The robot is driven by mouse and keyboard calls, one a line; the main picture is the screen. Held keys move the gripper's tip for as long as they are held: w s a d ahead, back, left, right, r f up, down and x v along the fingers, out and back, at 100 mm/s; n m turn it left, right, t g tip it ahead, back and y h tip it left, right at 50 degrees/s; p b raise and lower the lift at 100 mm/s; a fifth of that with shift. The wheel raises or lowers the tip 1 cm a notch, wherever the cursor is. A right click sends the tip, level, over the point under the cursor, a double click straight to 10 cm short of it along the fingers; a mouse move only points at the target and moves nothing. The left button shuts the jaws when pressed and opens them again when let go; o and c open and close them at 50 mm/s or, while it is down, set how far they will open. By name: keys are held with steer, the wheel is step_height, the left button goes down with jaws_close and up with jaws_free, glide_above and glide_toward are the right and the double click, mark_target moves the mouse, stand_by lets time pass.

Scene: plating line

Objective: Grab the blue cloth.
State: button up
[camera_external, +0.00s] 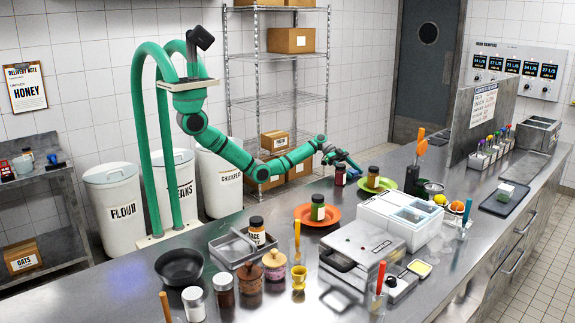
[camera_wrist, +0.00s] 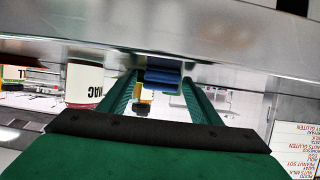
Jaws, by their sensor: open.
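My gripper (camera_wrist: 160,85) is open, with its two green fingers apart in the wrist view. A small folded blue thing, which looks like the blue cloth (camera_wrist: 163,76), shows between the fingertips or just beyond them; I cannot tell whether a finger touches it. In the external view my gripper (camera_external: 348,162) is low over the far side of the counter, near a dark jar. I cannot make out the cloth for certain in that view.
A dark jar (camera_external: 340,175) stands by my gripper, and another jar (camera_external: 373,176) stands on a green plate (camera_external: 388,184). An orange plate (camera_external: 302,213) holds a jar (camera_external: 317,207). A wire shelf (camera_external: 275,103) stands behind.

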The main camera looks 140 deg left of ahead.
steer(key=c, duration=1.1)
